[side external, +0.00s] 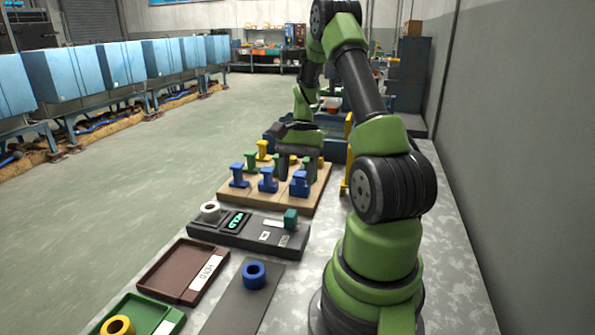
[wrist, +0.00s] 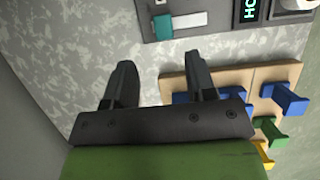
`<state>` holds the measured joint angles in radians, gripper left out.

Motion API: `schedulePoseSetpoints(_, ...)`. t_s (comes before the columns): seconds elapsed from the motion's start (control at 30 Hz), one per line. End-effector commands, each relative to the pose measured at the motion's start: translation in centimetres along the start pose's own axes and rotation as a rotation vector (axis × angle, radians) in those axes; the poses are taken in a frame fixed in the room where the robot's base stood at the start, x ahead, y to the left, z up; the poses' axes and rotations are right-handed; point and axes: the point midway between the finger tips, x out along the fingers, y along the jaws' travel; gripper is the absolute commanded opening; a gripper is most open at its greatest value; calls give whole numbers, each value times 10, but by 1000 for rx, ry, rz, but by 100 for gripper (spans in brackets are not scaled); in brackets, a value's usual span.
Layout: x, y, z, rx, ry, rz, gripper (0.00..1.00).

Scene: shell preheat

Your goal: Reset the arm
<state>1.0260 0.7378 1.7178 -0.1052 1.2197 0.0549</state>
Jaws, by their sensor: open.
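My gripper (side external: 298,168) is over the far part of the wooden board (side external: 235,196), which carries blue, green and yellow T-shaped pieces. Nothing is held. My arm reaches out from its base and bends down over the board. The fingers partly hide the pieces behind them in the side view.
Before the board lies a dark station (side external: 257,235) with a lit display, white ring (side external: 210,210) and teal block (side external: 290,218). Nearer are a blue ring (side external: 254,274) on a grey plate, a brown tray (side external: 160,275) and a green tray holding a yellow ring (side external: 117,326). A wall stands right.

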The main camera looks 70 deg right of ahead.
Motion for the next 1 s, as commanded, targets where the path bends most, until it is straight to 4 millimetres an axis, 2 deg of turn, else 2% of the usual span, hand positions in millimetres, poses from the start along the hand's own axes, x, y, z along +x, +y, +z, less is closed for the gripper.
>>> schedulePoseSetpoints(0.13,-8,0,0,0,1,0,51)
schedulePoseSetpoints(0.67,-11,-4,5,-20,14,-1,51)
schedulePoseSetpoints(0.77,-24,-15,24,-90,60,-6,51)
schedulePoseSetpoints(0.83,-36,-26,47,-175,113,-14,51)
schedulePoseSetpoints(1.0,-64,-45,123,-441,259,-57,51)
